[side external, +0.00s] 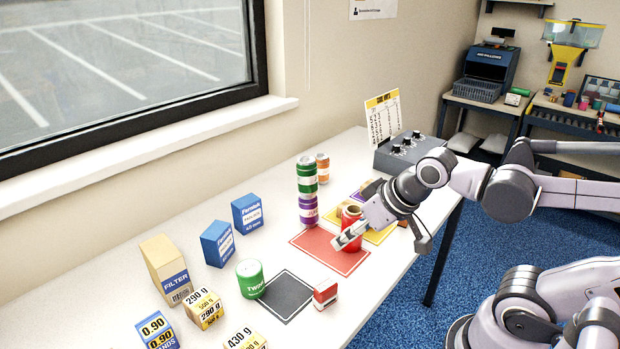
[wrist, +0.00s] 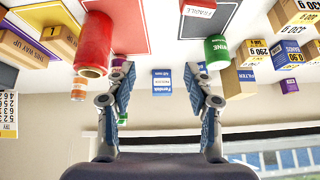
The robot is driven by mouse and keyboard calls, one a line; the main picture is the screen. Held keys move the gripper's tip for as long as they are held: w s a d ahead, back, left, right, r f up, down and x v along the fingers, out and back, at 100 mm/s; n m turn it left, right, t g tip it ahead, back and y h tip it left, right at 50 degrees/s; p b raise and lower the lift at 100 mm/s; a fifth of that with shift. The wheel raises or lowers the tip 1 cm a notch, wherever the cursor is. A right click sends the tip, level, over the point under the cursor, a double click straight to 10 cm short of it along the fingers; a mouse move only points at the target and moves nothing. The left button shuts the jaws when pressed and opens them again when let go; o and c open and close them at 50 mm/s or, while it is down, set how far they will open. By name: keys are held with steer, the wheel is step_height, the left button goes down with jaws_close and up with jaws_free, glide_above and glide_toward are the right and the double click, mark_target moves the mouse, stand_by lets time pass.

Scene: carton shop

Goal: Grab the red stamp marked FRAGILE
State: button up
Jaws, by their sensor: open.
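The red stamp (side external: 325,294) with a white label band stands on the white table at the right edge of the black mat (side external: 287,299). In the wrist view the stamp (wrist: 199,7) is at the top edge, partly cut off, and its label reads FRAGILE. My gripper (side external: 347,238) is above the red mat (side external: 322,248), behind the stamp and apart from it. In the wrist view my gripper (wrist: 159,72) has its two fingers spread with nothing between them.
A red spool (side external: 350,220) stands close beside my gripper. A green cylinder (side external: 250,279), blue boxes (side external: 217,244) and a FILTER carton (side external: 166,268) stand to the left. Stacked cans (side external: 307,188) and a grey control box (side external: 405,150) are behind. The table right of the stamp looks clear.

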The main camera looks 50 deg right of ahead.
mark_target(326, 285)
steer(key=a+m+g, duration=0.1)
steer(key=m+g, duration=0.1)
steer(key=m, duration=0.3)
steer(key=a+f+m+g, duration=0.1)
steer(key=a+m, duration=0.1)
steer(key=m, duration=0.3)
steer(key=w+a+f+m+g, duration=0.1)
steer(key=a+m+g, duration=0.1)
steer(key=m, duration=0.3)
steer(key=shift+f+m+g, duration=0.1)
steer(key=shift+m+g, duration=0.2)
steer(key=m, duration=0.2)
steer(key=a+m+g, duration=0.1)
steer(key=shift+f+m, duration=0.3)
steer(key=shift+f, duration=2.8)
steer(key=shift+w+d+f, duration=0.1)
steer(key=shift+w+f, duration=0.1)
steer(key=shift+f, duration=0.75)
steer(key=shift+w+f, duration=0.2)
steer(key=shift+f, duration=1.5)
